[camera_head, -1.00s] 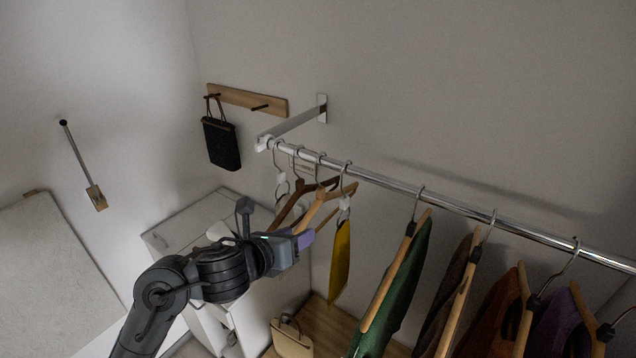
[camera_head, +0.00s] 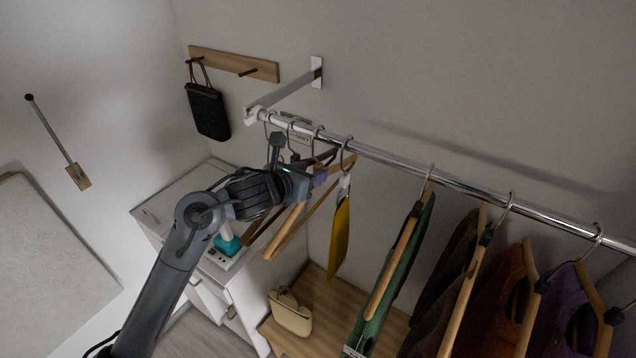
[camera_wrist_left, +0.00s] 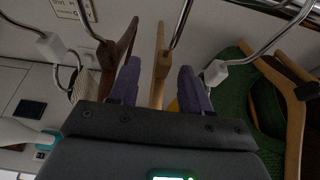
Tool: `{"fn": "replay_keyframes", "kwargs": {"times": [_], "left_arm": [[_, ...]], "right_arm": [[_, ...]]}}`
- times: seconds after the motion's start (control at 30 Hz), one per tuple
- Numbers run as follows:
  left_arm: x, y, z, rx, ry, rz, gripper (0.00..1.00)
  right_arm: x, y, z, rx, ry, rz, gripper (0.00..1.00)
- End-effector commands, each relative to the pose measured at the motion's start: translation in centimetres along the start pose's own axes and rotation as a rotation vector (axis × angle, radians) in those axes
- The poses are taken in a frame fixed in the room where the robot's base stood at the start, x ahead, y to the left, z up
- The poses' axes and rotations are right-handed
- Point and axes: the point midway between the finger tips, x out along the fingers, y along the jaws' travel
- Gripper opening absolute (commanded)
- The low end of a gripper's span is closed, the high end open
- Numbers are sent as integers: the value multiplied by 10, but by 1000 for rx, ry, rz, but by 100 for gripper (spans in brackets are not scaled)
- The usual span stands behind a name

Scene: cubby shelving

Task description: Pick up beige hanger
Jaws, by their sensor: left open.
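My left gripper (camera_head: 318,177) is raised among the empty hangers at the left end of the metal rail. In the left wrist view its purple fingers (camera_wrist_left: 160,85) are open, one on each side of the beige hanger (camera_wrist_left: 160,68). The beige hanger (camera_head: 285,235) hangs from the rail by its metal hook; my gripper hides part of it in the head view. I cannot tell if a finger touches it. A darker brown hanger (camera_wrist_left: 113,60) hangs just left of the fingers in the wrist view. My right gripper is not in view.
The metal rail (camera_head: 390,158) runs along the wall. A yellow item (camera_head: 340,238) and a green garment (camera_head: 400,270) hang to the right. A white cabinet (camera_head: 165,197) stands below left, and a beige bag (camera_head: 290,314) sits on a wooden surface.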

Motion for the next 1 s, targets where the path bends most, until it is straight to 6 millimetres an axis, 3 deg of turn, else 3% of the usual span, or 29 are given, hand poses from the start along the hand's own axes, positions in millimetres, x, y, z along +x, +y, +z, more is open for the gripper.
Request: {"fn": "replay_keyframes", "kwargs": {"times": [0.1, 0.3, 0.6, 0.9, 1.0], "left_arm": [[16, -5, 2, -4, 2, -3, 48], [34, -3, 0, -1, 0, 0, 48], [38, -3, -1, 0, 0, 0, 48], [37, -3, -1, 0, 0, 1, 2], [37, -3, -1, 0, 0, 1, 0]], "right_arm": [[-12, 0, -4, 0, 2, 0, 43], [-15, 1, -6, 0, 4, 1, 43], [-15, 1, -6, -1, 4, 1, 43], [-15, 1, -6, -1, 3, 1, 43], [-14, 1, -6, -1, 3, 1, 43]]}}
